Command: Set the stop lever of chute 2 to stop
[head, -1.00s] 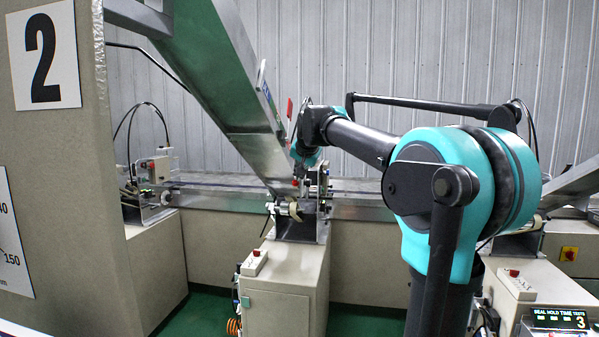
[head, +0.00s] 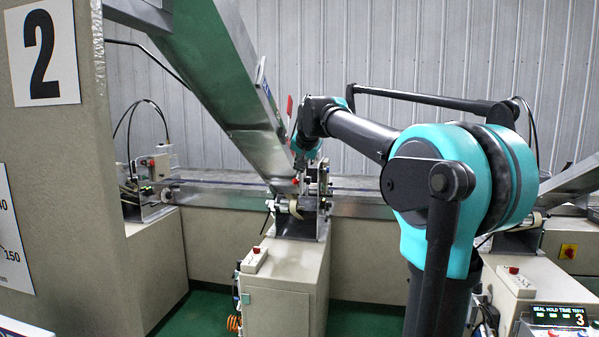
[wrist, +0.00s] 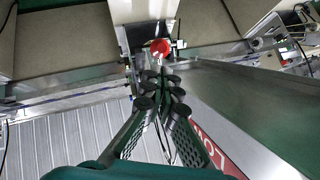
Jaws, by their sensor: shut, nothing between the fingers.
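The stop lever shows as a red ball knob (wrist: 160,47) in the wrist view, just beyond my fingertips; its stem is mostly hidden. The knob is also a small red spot in the head view (head: 296,181), at the lower end of the sloping metal chute (head: 222,95) beside the "2" sign. The chute fills the right of the wrist view (wrist: 250,105). My gripper (wrist: 161,88) is shut and empty, with its fingers pointing at the knob. Whether the tips touch the knob I cannot tell. In the head view the gripper is small and partly lost against the machine parts.
A red lettered plate (wrist: 212,150) lies along the chute's side, close to my gripper. A beige cabinet (head: 283,285) stands under the chute end, with a conveyor (head: 360,205) behind it. The large "2" panel (head: 47,50) stands at the left.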

